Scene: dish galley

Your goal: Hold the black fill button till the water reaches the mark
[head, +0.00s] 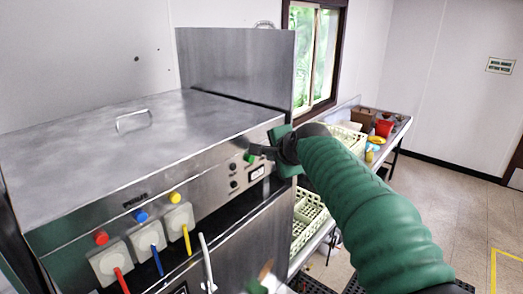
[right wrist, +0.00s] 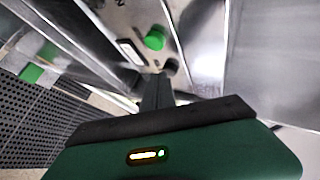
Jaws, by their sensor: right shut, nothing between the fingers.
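The steel machine's front panel (head: 212,192) carries a green button (head: 249,158), also in the right wrist view (right wrist: 155,38). A round black button (right wrist: 171,66) sits beside it in the right wrist view; in the head view my gripper hides that spot. My right gripper (head: 262,151) is shut and empty, its fingertips (right wrist: 157,80) close to the black button. I cannot tell whether they touch it. A small white framed window (head: 257,173) is below the green button; its level is too small to read. My left gripper is not clearly in view.
A side counter with crates (head: 308,207) stands right. Open floor (head: 455,190) lies beyond my right arm.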

